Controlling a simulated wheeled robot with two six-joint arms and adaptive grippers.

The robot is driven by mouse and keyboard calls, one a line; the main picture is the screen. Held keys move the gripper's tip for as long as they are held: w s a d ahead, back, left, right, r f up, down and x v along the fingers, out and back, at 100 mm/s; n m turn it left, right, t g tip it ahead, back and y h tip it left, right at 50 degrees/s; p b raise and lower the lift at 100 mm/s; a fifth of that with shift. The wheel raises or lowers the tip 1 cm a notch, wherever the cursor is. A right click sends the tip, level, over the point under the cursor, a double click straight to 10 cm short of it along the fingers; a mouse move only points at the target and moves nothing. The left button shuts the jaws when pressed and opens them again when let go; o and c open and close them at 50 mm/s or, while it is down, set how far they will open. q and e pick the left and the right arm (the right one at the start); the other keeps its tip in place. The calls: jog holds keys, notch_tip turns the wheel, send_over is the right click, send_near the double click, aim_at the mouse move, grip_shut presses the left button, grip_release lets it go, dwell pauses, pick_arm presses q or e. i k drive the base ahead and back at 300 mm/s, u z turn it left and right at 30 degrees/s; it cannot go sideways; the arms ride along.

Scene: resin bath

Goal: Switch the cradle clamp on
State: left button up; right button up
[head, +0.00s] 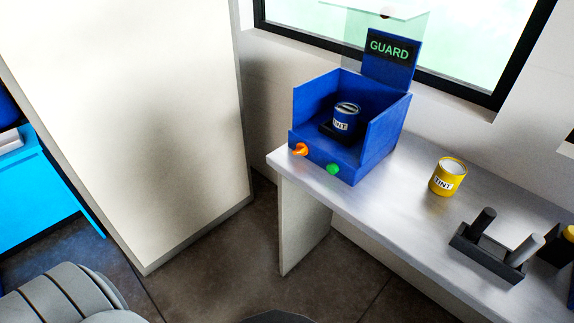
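A blue open-topped box (371,140) stands at the left end of the metal bench. The front of the box carries an orange lever-like knob (299,149) on the left and a round green button (333,169) on the right. Neither is labelled, so I cannot tell which one works the clamp. A GUARD sign (389,49) stands at the back of the box, with a clear panel (412,32) raised beside it. Neither of my grippers is in view.
On the metal bench (400,215), a yellow TINT can (448,177) stands right of the box. A dark rack (486,253) with upright cylinders is further right. A tall pale cabinet (130,120) stands left. Floor (225,250) is clear between cabinet and bench.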

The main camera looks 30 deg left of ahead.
aim_at(301, 149)
jog(key=z, duration=0.7)
jog(key=i, duration=0.55)
jog(key=u, duration=0.75)
